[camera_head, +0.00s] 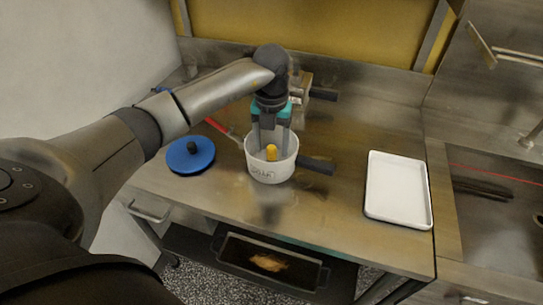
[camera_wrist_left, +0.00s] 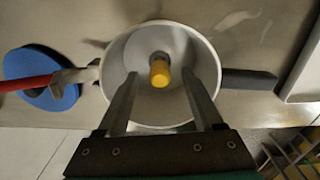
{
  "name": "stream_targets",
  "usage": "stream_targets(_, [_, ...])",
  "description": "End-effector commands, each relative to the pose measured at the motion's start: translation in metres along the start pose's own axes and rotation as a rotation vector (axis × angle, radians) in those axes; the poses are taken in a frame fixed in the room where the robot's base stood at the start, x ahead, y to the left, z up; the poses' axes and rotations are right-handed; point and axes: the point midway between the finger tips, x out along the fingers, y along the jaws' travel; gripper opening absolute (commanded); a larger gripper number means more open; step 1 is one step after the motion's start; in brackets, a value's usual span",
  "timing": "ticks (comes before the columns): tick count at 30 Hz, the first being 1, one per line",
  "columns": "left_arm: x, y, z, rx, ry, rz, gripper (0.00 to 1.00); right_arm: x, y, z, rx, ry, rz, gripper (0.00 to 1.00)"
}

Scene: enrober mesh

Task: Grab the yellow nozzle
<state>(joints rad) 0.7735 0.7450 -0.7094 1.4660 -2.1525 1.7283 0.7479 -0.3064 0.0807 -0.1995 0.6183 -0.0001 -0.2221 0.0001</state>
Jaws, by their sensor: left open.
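The yellow nozzle (camera_head: 271,151) stands inside a white round container (camera_head: 262,173) on the steel counter. In the left wrist view the yellow nozzle (camera_wrist_left: 160,73) shows near the middle of the white container (camera_wrist_left: 204,58), with a grey part behind it. My left gripper (camera_head: 271,148) points down into the container's mouth. In the left wrist view my left gripper (camera_wrist_left: 163,103) is open, one finger on each side of the nozzle, with visible gaps between. I cannot tell how deep the fingertips are relative to the nozzle. My right gripper is not in view.
A blue lid (camera_head: 190,158) with a black knob lies left of the container. A red-handled tool (camera_head: 217,126) lies behind it. A dark handle (camera_head: 317,166) sticks out right of the container. A white tray (camera_head: 397,188) lies farther right, with clear counter between.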

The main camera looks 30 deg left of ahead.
Motion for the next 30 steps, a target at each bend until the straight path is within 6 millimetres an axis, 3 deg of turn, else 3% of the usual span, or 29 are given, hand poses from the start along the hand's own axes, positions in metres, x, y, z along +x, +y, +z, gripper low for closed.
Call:
stream_targets(4, [0.0158, 0.0003, 0.0006, -0.002, 0.0, 0.0, 0.68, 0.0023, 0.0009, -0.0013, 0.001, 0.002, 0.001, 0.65])
stream_targets(12, [0.0173, 0.0004, 0.0009, -0.002, -0.002, 0.0, 0.67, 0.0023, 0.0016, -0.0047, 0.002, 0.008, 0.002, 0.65])
stream_targets(30, [0.0168, 0.0005, 0.001, -0.002, -0.002, 0.0, 0.0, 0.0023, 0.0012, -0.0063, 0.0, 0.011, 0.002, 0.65])
